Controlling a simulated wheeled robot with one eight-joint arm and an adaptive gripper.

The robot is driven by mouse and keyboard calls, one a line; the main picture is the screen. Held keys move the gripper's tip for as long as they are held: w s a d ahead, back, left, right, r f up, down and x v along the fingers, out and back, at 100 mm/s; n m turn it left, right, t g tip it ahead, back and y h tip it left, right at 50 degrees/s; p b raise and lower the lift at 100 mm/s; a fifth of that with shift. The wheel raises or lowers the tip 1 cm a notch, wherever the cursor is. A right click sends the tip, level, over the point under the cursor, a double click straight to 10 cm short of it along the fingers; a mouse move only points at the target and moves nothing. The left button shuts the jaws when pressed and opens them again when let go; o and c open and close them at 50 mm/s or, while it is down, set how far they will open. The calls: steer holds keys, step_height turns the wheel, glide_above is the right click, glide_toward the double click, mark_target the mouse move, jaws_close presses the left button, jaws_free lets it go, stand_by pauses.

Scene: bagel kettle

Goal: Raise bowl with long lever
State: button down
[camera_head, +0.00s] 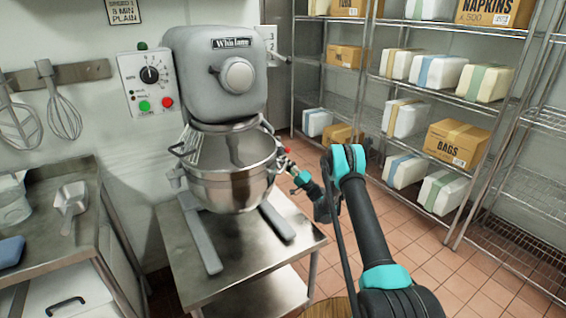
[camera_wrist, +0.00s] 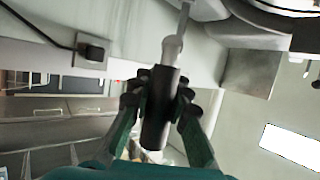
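The grey mixer (camera_head: 215,75) stands on a steel table. Its steel bowl (camera_head: 235,185) hangs in the yoke under the head, above the mixer's feet. The long lever has a black grip (camera_wrist: 160,115) on a pale metal rod in the wrist view. My gripper (camera_head: 300,178) is at the bowl's right side in the head view. In the wrist view my gripper (camera_wrist: 161,100) has one finger on each side of the black grip, and both pads appear to touch it. In the head view the grip is too small and covered to make out clearly.
A control box (camera_head: 150,82) with a dial and green and red buttons is on the wall. A steel counter (camera_head: 88,215) with a scoop stands at left. Wire shelves (camera_head: 470,130) with boxes stand at right. Tiled floor (camera_head: 420,240) is open between table and shelves.

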steer(key=c, duration=1.4)
jaws_free()
steer(key=shift+r, duration=0.1)
steer(key=shift+c, duration=0.2)
steer(key=shift+d, duration=0.15)
steer(key=v, duration=0.7)
steer(key=shift+f, duration=0.2)
steer(key=shift+s+d, duration=0.1)
steer(key=shift+d, duration=0.05)
